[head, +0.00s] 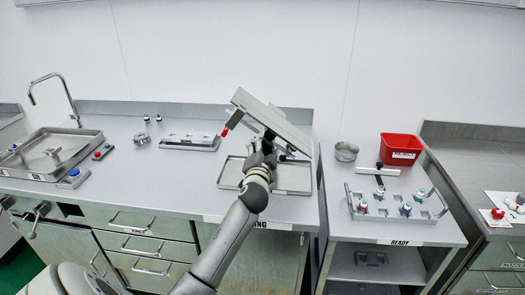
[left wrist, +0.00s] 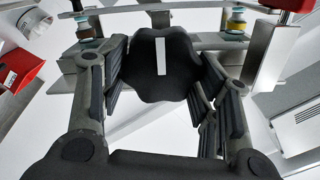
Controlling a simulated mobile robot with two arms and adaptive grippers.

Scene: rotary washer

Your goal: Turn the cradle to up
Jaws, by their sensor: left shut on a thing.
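The cradle (head: 270,115) of the rotary washer is a grey metal plate, tilted, its upper end at the left and its lower end at the right. It stands over a shallow metal tray (head: 294,180). In the left wrist view, a black lobed knob (left wrist: 160,62) with a white stripe is between the fingers of my left gripper (head: 263,150), which is shut on it. Vials with yellow bands (left wrist: 237,20) show behind the knob at the cradle's frame. My arm hides part of the cradle's mount in the head view. My right gripper is not in view.
A red bin (head: 401,149), a metal cup (head: 346,151) and a rack with several vials (head: 400,207) stand on the right-hand counter. A metal block (head: 190,141) lies left of the cradle, and a sink (head: 50,152) is farther left.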

